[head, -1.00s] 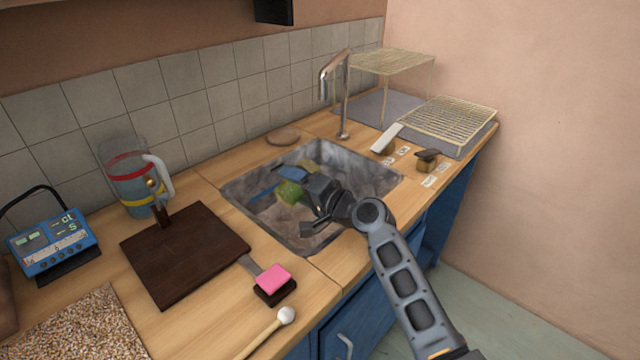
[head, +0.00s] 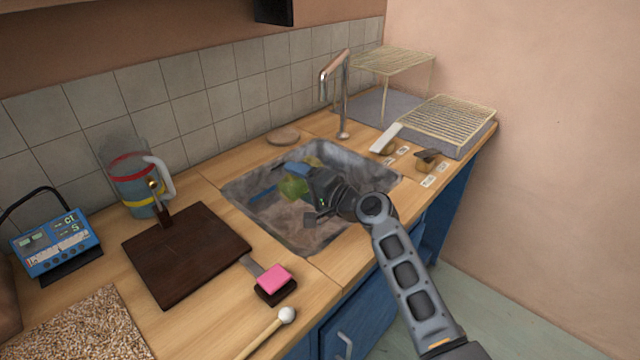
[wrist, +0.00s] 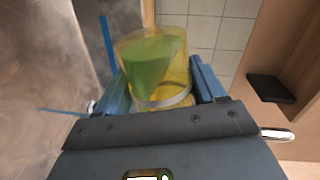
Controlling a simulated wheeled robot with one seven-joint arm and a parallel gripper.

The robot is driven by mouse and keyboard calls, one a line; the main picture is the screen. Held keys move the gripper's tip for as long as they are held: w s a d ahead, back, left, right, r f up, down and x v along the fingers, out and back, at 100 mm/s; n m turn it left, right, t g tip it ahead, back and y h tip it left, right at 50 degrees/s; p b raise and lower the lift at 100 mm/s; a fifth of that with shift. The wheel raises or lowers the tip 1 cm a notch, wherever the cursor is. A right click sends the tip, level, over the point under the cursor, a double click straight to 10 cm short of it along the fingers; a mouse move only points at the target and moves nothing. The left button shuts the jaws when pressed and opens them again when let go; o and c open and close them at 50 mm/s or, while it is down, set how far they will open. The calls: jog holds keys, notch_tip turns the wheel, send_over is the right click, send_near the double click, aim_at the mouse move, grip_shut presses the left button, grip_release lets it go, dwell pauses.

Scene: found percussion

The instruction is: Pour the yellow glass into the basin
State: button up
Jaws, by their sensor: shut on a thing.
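My gripper (head: 297,171) is shut on the yellow glass (head: 292,188), over the basin (head: 228,192). In the wrist view the see-through yellow glass (wrist: 177,98) sits between the two blue fingers, with a green mass inside whose surface looks slanted to the glass. The glass is tilted in the head view, partly hidden by my gripper. The basin is a grey metal sink set in the wooden counter. I cannot tell whether anything is leaving the glass.
A tall tap (head: 343,100) stands behind the basin. A jug (head: 128,185), a dark board (head: 185,252), a pink-topped block (head: 273,279) and a mallet (head: 286,315) lie to the left. Wire racks (head: 447,122) stand right. A thin blue strip (head: 262,192) shows in the basin.

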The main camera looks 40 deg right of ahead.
jog(key=shift+d+r+m+y+p, duration=0.3)
jog(key=shift+r+m+p, duration=0.25)
jog(key=shift+m+p, duration=0.3)
dwell(0.7)
